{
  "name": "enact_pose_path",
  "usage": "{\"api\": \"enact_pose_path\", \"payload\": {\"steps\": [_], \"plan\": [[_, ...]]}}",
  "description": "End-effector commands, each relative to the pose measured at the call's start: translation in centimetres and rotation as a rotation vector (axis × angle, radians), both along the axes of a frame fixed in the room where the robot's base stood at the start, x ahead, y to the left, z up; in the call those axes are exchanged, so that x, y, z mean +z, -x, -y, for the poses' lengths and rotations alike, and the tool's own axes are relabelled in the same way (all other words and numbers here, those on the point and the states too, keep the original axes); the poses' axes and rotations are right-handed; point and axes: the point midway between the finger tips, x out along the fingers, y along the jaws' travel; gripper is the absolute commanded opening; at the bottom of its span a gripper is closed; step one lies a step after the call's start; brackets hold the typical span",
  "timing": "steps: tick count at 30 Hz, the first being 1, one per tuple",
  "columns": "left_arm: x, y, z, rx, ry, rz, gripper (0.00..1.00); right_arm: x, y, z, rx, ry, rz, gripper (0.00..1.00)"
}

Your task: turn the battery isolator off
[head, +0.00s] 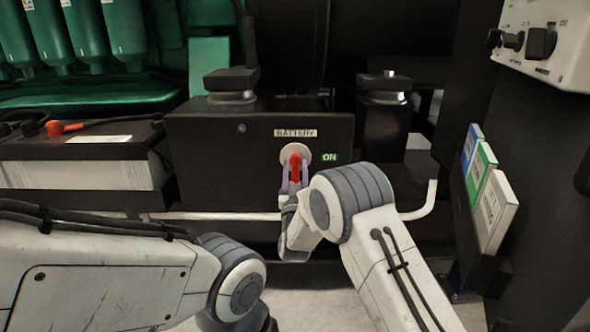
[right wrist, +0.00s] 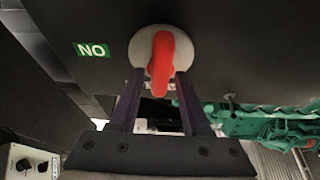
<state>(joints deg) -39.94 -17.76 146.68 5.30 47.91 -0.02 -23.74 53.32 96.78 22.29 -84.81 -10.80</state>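The battery isolator is a red handle (head: 295,166) on a pale round plate, set in the front of a black box under a "BATTERY" label (head: 296,133). A green "ON" label (head: 329,157) is just right of it. The handle stands about upright. In the right wrist view the red handle (right wrist: 161,62) lies between the fingertips of my right gripper (right wrist: 160,82), which are open with a small gap on each side. My right gripper (head: 294,178) also shows in the head view, reaching up from below. My left arm enters from the left; its gripper is out of view.
A battery (head: 80,160) with a red terminal cap is at the left. Binders (head: 488,190) sit in a wall holder at the right, below a white control box (head: 545,42) with dark knobs. A pale rail (head: 220,216) runs low in front of the black box.

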Motion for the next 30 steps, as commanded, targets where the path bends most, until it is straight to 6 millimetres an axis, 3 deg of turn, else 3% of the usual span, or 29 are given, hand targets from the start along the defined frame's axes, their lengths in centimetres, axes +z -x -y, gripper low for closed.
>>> {"api": "enact_pose_path", "payload": {"steps": [13,24,30], "plan": [[0.4,0.0,0.0,0.0,0.0,0.0,0.5,-0.3,0.8,-0.1,0.001,0.001,-0.002,0.57],[2.2,0.0,0.0,0.0,0.0,0.0,0.5,-2.9,7.1,-0.1,0.002,0.004,-0.005,0.57],[2.6,0.0,0.0,0.0,0.0,0.0,0.5,-3.9,9.3,-0.1,0.0,0.002,-0.003,0.57]]}}
